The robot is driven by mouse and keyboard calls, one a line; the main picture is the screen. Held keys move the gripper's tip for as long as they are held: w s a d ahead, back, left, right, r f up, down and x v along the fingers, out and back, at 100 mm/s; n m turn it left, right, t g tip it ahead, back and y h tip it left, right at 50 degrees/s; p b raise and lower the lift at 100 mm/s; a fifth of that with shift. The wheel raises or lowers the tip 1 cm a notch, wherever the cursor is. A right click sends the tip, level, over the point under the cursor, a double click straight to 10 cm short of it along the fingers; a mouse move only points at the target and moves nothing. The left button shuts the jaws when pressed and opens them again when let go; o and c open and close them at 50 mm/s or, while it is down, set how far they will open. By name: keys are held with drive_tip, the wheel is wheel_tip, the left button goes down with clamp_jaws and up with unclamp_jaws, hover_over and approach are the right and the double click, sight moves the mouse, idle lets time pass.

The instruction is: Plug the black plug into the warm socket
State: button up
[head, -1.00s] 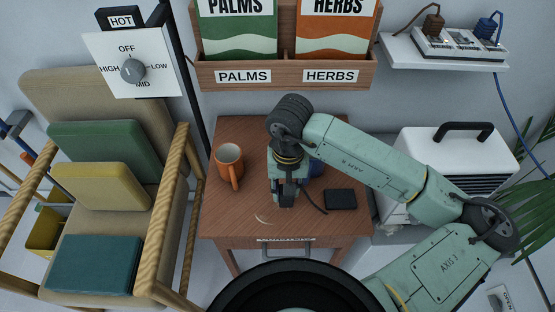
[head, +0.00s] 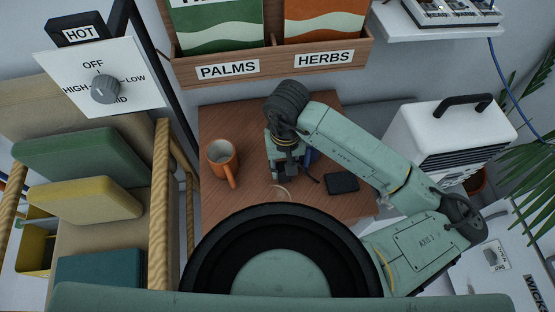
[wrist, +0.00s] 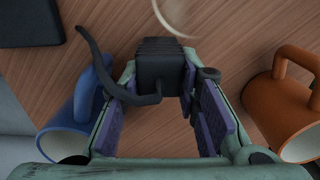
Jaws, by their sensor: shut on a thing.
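My gripper (head: 284,172) points down over the wooden desk, between the orange mug and a black box. In the wrist view its purple-padded fingers (wrist: 163,95) are shut on the black plug (wrist: 160,62), a ribbed dark block with a short black cable curving off to the left. In the head view the arm mostly hides the plug; a bit of black cable shows beside the gripper. A socket strip (head: 450,14) lies on the white shelf at the top right, cut off by the frame edge. Its labels are too small to read, so I cannot tell which socket is warm.
The orange mug (head: 222,160) stands left of my gripper. A blue mug (wrist: 72,118) is close by on the other side. The black box (head: 341,183) lies to the right. A white heater-like unit (head: 449,140) stands right of the desk, and a rack with cushions (head: 80,155) at left.

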drive_tip(key=shift+w+f, duration=0.1)
drive_tip(key=shift+f, duration=0.35)
drive_tip(key=shift+f+b, duration=0.15)
drive_tip(key=shift+b, duration=0.2)
drive_tip(key=o, duration=0.9)
